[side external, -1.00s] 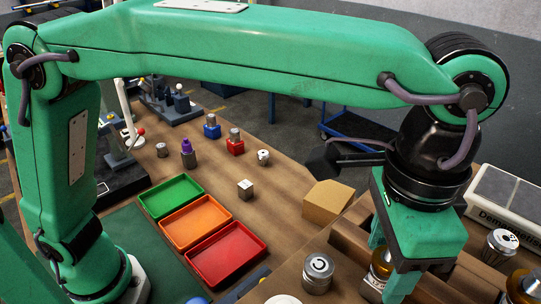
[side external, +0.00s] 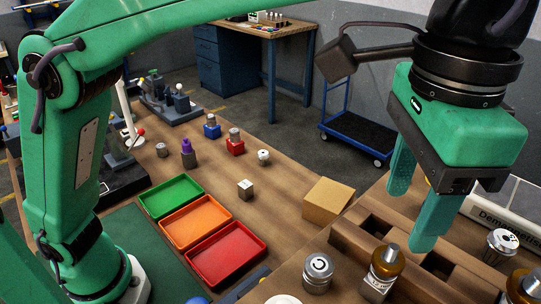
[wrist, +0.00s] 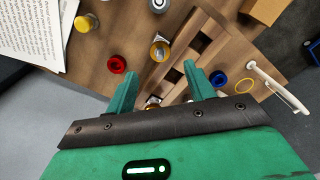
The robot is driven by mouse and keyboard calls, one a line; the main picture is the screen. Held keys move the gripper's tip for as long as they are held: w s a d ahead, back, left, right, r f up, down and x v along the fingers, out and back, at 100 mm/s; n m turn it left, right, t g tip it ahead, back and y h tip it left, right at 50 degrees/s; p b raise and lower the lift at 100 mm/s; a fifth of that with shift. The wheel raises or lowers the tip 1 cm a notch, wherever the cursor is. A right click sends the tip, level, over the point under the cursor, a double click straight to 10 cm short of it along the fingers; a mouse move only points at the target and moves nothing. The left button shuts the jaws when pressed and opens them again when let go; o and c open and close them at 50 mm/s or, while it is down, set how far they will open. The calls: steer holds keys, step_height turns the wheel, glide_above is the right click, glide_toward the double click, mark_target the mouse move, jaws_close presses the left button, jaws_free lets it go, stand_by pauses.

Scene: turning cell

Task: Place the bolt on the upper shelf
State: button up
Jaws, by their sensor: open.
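I cannot tell for sure which thing is the bolt. An amber piece with a silver top (side external: 383,272) stands upright beside the brown divided wooden rack (side external: 352,238); a similar one (side external: 522,287) is cut by the right edge. My gripper (side external: 410,215) is open and empty, above the rack and up from the nearer amber piece. In the wrist view its fingers (wrist: 163,77) are apart, with an amber-and-silver piece (wrist: 160,50) seen beyond the tips. Another small amber piece (wrist: 152,102) is partly hidden near the fingers. No upper shelf can be clearly identified.
A silver-lidded canister (side external: 317,272) stands left of the rack, and a cardboard box (side external: 328,200) behind it. Green (side external: 170,196), orange (side external: 195,221) and red (side external: 226,254) trays sit farther left.

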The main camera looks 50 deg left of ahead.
steer(key=shift+r, duration=1.55)
steer(key=w+a+f+n+t+h, duration=0.1)
steer(key=w+a+n, duration=0.15)
steer(key=a, duration=0.85)
steer(key=w+a+f+n+t, duration=0.15)
steer(key=w+a, duration=0.25)
steer(key=a, duration=0.7)
steer(key=s+a+f+n+t, duration=0.1)
steer(key=s+a+f+n, duration=0.1)
steer(key=s+a+f, duration=0.3)
steer(key=s+a+f+n+t+y, duration=0.1)
steer(key=s+a+f, duration=0.4)
steer(key=a+f, duration=0.5)
steer(key=a+n+t, duration=0.1)
steer(key=a+n, duration=0.1)
steer(key=a, duration=0.2)
